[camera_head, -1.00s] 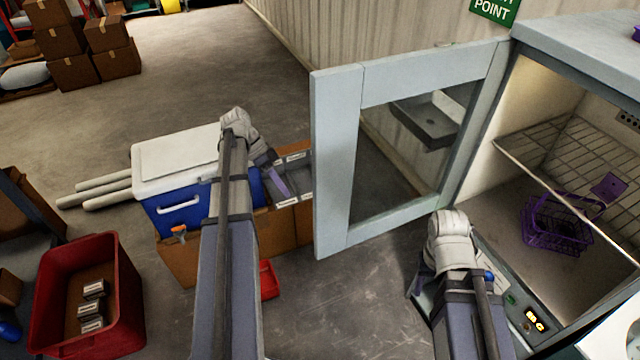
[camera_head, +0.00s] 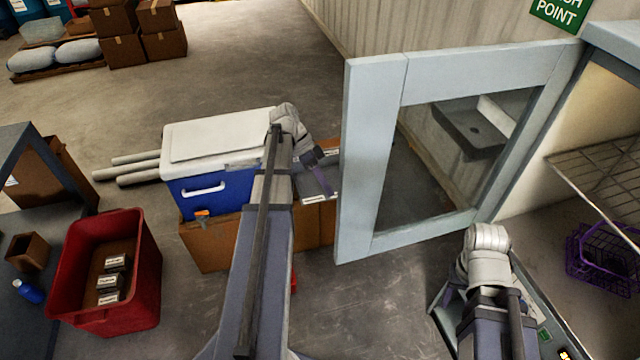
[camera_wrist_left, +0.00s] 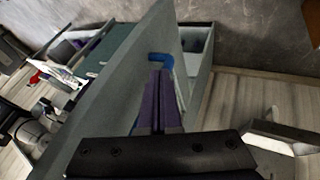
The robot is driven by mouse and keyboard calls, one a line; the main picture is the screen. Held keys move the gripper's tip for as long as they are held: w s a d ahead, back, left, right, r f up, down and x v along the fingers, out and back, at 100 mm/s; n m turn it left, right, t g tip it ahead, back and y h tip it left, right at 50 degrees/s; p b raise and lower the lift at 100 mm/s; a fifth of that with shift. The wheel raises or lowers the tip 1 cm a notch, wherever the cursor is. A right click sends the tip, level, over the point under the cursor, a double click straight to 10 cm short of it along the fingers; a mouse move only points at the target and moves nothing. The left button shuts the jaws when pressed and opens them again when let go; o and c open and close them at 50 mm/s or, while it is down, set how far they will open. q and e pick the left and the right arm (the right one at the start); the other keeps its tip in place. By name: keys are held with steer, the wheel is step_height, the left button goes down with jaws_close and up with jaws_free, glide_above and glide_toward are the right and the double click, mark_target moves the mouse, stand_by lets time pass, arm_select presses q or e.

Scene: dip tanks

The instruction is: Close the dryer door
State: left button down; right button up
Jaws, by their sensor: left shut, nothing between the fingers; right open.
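The dryer door (camera_head: 370,160) is a pale grey-blue frame with a large window. It stands wide open, hinged at the dryer (camera_head: 618,40) on the right. My left gripper (camera_head: 322,182) has purple fingers and is beside the door's free edge, on its left in the head view. Its fingers (camera_wrist_left: 158,105) are together and empty in the left wrist view, in front of the door (camera_wrist_left: 120,85), seen nearly edge-on. A blue handle-like piece (camera_wrist_left: 162,60) shows just beyond the fingertips; I cannot tell whether they touch it. My right gripper is hidden; only its arm shows.
A white-lidded blue cooler (camera_head: 200,190) on cardboard boxes (camera_head: 205,245) stands left of the door. A red bin (camera_head: 140,310) is at lower left. A purple basket (camera_head: 600,255) sits inside the dryer. A grey sink (camera_head: 470,130) shows through the door window.

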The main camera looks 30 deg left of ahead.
arm_select(q)
steer(key=s+d+f+b, duration=0.1)
steer(key=s+d+f, duration=0.1)
steer(key=d, duration=0.3)
steer(key=shift+s+f, duration=0.25)
steer(key=shift+s, duration=0.1)
arm_select(e)
step_height(320, 180, down, 2)
steer(key=shift+f, duration=0.25)
